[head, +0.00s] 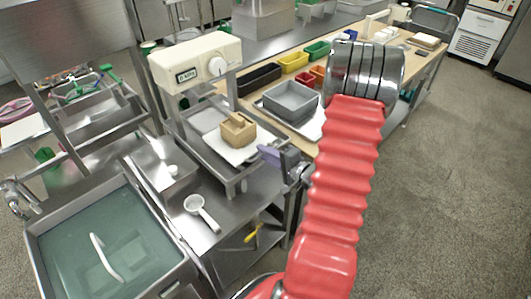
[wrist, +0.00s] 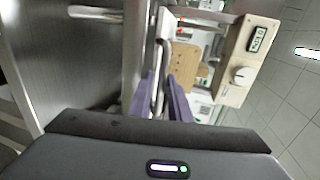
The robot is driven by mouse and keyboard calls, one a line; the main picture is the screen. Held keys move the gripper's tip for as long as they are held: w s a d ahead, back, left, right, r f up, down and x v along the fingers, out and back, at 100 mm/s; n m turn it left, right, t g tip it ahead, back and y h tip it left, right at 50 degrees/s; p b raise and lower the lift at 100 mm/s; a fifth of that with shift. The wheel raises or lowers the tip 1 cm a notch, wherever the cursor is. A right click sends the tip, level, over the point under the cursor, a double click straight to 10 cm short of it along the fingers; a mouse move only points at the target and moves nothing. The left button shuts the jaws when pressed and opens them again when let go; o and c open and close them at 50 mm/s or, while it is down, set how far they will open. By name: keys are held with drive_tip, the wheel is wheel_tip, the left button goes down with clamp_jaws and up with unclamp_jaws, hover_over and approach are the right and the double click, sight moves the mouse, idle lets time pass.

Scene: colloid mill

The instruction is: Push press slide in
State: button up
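The press is a steel frame with a beige head (head: 195,62) carrying a small display and a round knob. Its slide, a flat tray with a white sheet (head: 238,154), bears a brown block (head: 238,129) below the head. The block also shows in the wrist view (wrist: 188,68), beyond the fingers. My gripper (head: 268,153) has purple fingers and is at the right front end of the slide. In the wrist view, the fingers (wrist: 163,88) stand apart. A bent metal bar (wrist: 160,68) shows between them; whether they touch it cannot be told.
A sink basin (head: 105,245) and a white scoop (head: 202,212) lie at the left front. A grey tray (head: 291,103) and several coloured bins stand on the bench behind my gripper. Open floor (head: 450,180) lies to the right.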

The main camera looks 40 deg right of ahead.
drive_tip(key=shift+c, duration=0.4)
clamp_jaws()
drive_tip(key=shift+f, duration=0.1)
